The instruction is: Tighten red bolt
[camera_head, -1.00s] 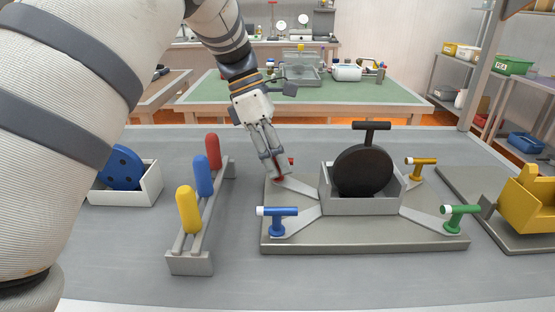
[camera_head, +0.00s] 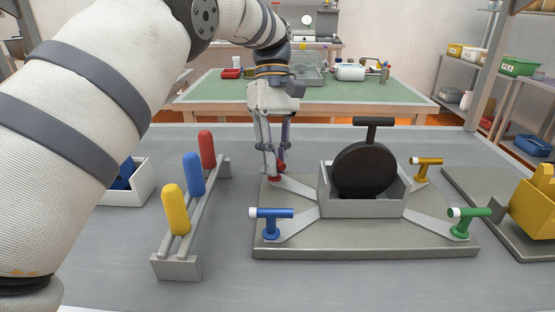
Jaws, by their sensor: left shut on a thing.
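The red bolt (camera_head: 275,178) stands at the back left corner of the grey base plate (camera_head: 350,244), at the end of an arm of the centre bracket. My left gripper (camera_head: 273,172) points down over it with its fingers around it. It is shut on the bolt, and the fingers hide much of it. The blue bolt (camera_head: 270,222) stands at the front left corner, the green bolt (camera_head: 462,222) at the front right and the yellow bolt (camera_head: 426,169) at the back right. My right gripper is not in view.
A black disc with a T-handle (camera_head: 364,169) sits in the grey bracket. A rack (camera_head: 178,264) with yellow, blue and red handles stands to the left. A white box (camera_head: 130,191) is behind my left arm. A yellow block (camera_head: 535,203) is at the right edge.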

